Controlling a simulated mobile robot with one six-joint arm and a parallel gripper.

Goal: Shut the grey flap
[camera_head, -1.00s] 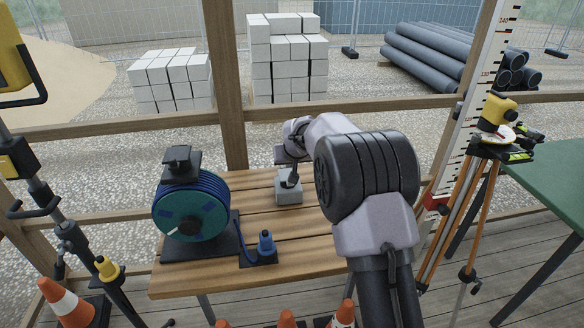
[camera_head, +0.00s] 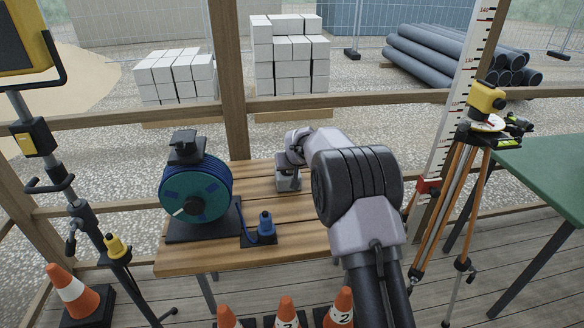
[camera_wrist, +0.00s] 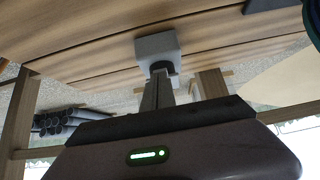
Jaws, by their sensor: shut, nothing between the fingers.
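A small grey box (camera_head: 283,186) stands on the wooden bench near its back edge, just under my gripper. It also shows in the wrist view (camera_wrist: 152,43), with a dark rounded part on its near side. I cannot make out a separate grey flap or how far it stands open; my gripper hides part of the box. My gripper (camera_wrist: 160,74) is shut and empty, its fingertips at or very close to that dark part. I cannot tell whether they touch it. In the head view my wrist covers the top of the box.
A blue cable reel (camera_head: 196,188) stands left on the bench (camera_head: 200,260), a blue plug (camera_head: 266,226) at the front. Traffic cones (camera_head: 287,314) stand before the bench. A lamp stand (camera_head: 75,215) is left; a tripod (camera_head: 470,190) and green table (camera_head: 545,180) are right.

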